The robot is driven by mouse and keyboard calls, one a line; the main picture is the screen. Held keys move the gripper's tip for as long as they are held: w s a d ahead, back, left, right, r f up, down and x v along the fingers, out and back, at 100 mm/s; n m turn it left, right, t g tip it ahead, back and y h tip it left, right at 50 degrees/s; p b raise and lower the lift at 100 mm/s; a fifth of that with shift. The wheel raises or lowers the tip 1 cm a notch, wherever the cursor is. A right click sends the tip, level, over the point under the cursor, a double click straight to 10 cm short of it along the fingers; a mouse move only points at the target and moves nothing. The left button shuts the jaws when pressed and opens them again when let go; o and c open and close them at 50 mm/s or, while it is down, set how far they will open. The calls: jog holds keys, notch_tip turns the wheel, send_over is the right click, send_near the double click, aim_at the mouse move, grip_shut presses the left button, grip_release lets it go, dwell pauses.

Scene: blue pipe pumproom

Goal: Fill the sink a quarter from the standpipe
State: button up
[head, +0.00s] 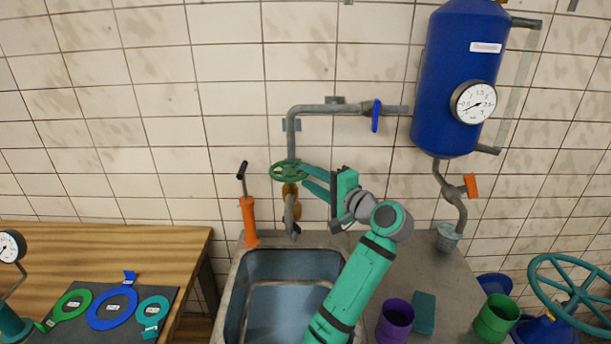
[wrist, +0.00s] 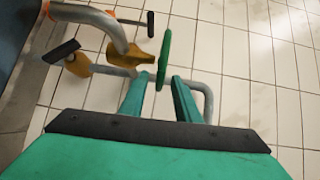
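The sink (head: 236,290) is a blue-grey basin in a grey counter; I cannot tell whether water lies in it. The grey standpipe (head: 291,140) comes down the tiled wall above the sink's back edge. It carries a green handwheel (head: 286,166), a brass valve body and a downward spout (head: 290,215). No stream shows from the spout. My gripper (head: 303,176) is open at the handwheel's right side. In the wrist view the handwheel (wrist: 166,52) appears edge-on, its near rim between my two fingertips (wrist: 157,80), with gaps visible either side.
An orange hand pump (head: 249,220) stands left of the spout. A blue tank (head: 455,60) with a gauge hangs at right; its pipe has a blue lever (head: 376,115). A purple cup (head: 396,322) and a teal block (head: 423,313) stand on the counter's right. A wooden bench (head: 110,245) is left.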

aim_at(289, 171)
jog(key=shift+x, duration=1.25)
grip_shut()
jog(key=shift+d, duration=0.15)
